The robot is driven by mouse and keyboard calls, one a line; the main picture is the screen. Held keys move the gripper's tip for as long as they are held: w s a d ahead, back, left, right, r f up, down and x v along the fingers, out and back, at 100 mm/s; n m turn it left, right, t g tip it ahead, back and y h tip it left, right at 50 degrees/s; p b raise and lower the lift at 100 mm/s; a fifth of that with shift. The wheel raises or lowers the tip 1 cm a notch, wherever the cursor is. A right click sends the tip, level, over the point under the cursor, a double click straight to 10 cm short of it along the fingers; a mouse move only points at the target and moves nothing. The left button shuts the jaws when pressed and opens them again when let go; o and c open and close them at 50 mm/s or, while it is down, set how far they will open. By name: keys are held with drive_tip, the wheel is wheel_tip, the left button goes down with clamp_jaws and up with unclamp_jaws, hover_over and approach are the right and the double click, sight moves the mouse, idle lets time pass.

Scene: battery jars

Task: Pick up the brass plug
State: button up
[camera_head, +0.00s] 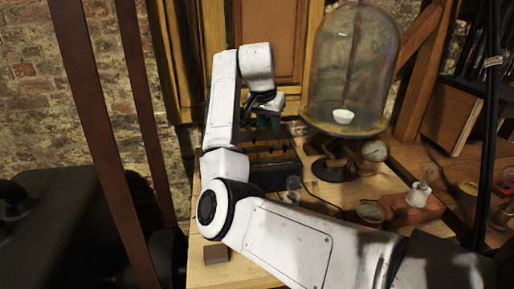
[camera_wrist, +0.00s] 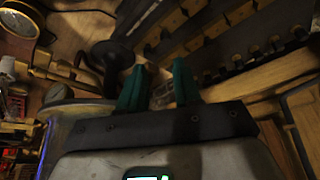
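My gripper (camera_wrist: 160,68) has two teal fingers, spread apart with a gap between them in the wrist view. I see no object clearly held; a brownish patch shows in the gap, and I cannot tell what it is. In the head view my gripper (camera_head: 268,122) hangs over the far part of the bench, above a dark slotted box (camera_head: 272,172). The wrist view shows rows of wooden slots and dark pegs (camera_wrist: 235,58) beyond the fingers, at upper right. I cannot make out a brass plug for certain in either view.
A glass bell jar (camera_head: 350,60) on a dark stand is right of my gripper. A round gauge (camera_head: 375,151), a small glass flask (camera_head: 418,194) and a brown block (camera_head: 216,254) are on the wooden bench (camera_head: 205,275). Brick wall and cabinet stand behind.

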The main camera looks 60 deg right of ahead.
approach(271, 146)
drive_tip(key=x, duration=0.3)
drive_tip(key=shift+x, duration=2.8)
drive_tip(key=shift+s, duration=0.1)
drive_tip(key=shift+c, duration=0.4)
clamp_jaws()
